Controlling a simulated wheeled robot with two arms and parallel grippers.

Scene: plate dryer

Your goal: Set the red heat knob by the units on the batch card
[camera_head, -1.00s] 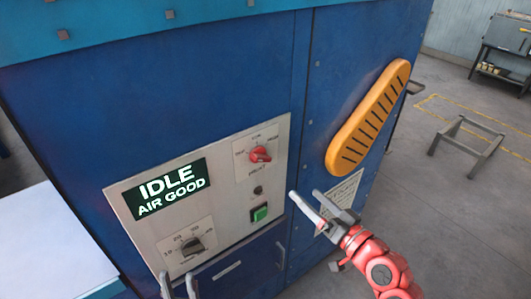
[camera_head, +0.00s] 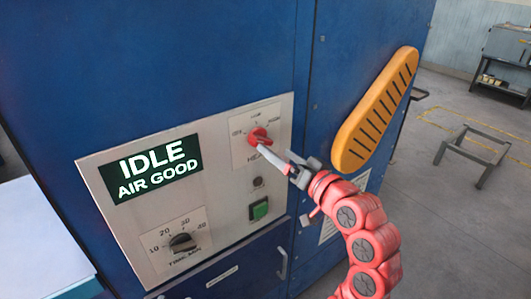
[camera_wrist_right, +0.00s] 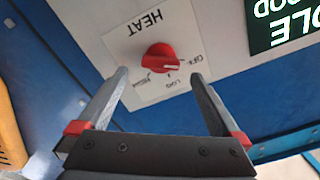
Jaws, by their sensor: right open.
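The red heat knob (camera_head: 258,136) sits on a white dial plate at the panel's upper right. In the right wrist view the knob (camera_wrist_right: 160,57) shows upside down, with OFF, LOW and HEAT print around it. Its light mark seems to face the OFF side. My right gripper (camera_head: 268,156) is close to the knob, coming from the lower right. In the wrist view its fingers (camera_wrist_right: 158,76) are spread, with the knob between their tips and nothing held. Contact cannot be told. A white printed sheet (camera_head: 329,231), partly hidden by my arm, is unreadable. My left gripper is not seen.
The display (camera_head: 151,168) reads IDLE, AIR GOOD. Below are a black timer dial (camera_head: 182,242) and a green button (camera_head: 259,209). A yellow slotted guard (camera_head: 375,110) sticks out to the right of the gripper. A drawer handle (camera_head: 282,262) is below the panel.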

